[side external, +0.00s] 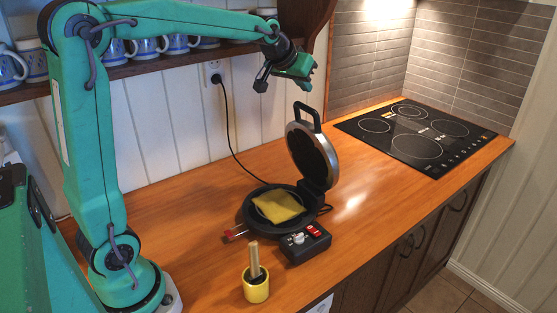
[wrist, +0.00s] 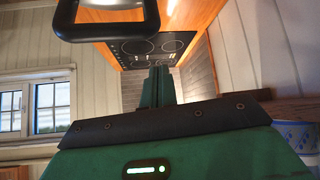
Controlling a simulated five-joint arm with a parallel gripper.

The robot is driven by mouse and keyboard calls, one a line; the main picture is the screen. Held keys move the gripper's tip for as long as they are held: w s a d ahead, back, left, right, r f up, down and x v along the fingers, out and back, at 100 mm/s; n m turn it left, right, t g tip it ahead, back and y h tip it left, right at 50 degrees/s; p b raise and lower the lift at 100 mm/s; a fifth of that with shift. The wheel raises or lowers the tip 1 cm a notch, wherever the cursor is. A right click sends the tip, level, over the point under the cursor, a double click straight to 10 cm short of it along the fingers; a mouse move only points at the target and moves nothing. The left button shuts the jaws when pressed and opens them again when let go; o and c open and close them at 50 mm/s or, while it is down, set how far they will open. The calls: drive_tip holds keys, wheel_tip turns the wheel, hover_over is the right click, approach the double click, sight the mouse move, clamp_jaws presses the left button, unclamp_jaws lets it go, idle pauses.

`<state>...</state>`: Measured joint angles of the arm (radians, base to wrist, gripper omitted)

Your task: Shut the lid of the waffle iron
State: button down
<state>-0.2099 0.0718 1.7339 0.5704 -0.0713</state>
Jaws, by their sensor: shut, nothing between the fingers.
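The waffle iron (side external: 254,222) stands on the wooden counter with its lid (side external: 305,155) raised, tilted back to the right. A yellow, flat, square piece (side external: 278,206) lies on its lower plate. The lid's dark loop handle (side external: 308,112) points up; the handle also shows at the top of the wrist view (wrist: 108,30). In the wrist view my gripper's fingers (wrist: 158,88) are together and empty.
A control box (side external: 306,243) sits at the iron's front. A yellow cup with wooden sticks (side external: 256,288) stands on the counter in front. A black cord (side external: 232,135) runs to a wall outlet. A black cooktop (side external: 415,133) lies to the right. Mugs (side external: 145,48) line a shelf behind my arm.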

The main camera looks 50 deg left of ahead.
drive_tip(key=a+v, duration=0.1)
drive_tip(key=v, duration=0.8)
drive_tip(key=shift+s, duration=0.65)
drive_tip(key=shift+w+r, duration=0.1)
drive_tip(key=shift+w, duration=0.05)
drive_tip(key=w+d+r+m+g+h, duration=0.1)
drive_tip(key=w+d+r+m+g, duration=0.2)
drive_tip(key=w+g, duration=0.4)
drive_tip(key=shift+w+d+r+m+h, duration=0.3)
drive_tip(key=shift+w+d+m, duration=0.1)
drive_tip(key=shift+w+d, duration=0.35)
drive_tip(key=shift+s, duration=0.1)
drive_tip(key=shift+f, duration=0.3)
